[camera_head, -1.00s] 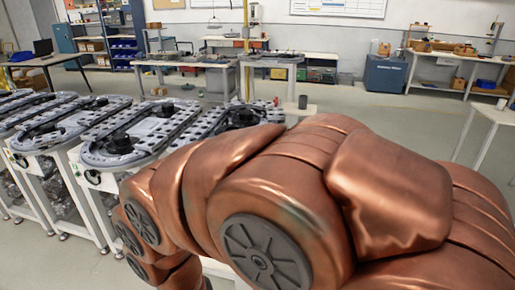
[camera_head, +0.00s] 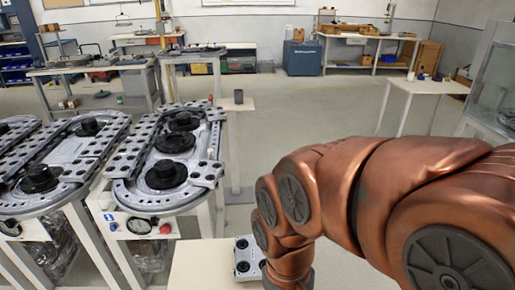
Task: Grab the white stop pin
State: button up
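I cannot clearly make out the white stop pin. A small pale upright piece (camera_head: 211,153) stands at the right edge of the nearest ring track (camera_head: 125,190), but it is too small to identify. That track is grey with black round hubs and rows of dark holes, and stands left of my arm. My copper arm reaches in from the right and bends down at the bottom middle. My gripper is out of the picture, below the frame or hidden by the arm.
A white table (camera_head: 200,262) with a small grey block with black knobs (camera_head: 246,256) lies beside my arm. A dark cup (camera_head: 238,97) stands on a small stand behind the track. More tracks stand left. The floor at middle right is open.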

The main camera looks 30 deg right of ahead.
aim_at(211, 153)
jog(key=u, duration=2.9)
jog(key=k, duration=1.35)
jog(key=z, duration=1.6)
jog(key=i, duration=0.95)
jog(key=z, duration=0.05)
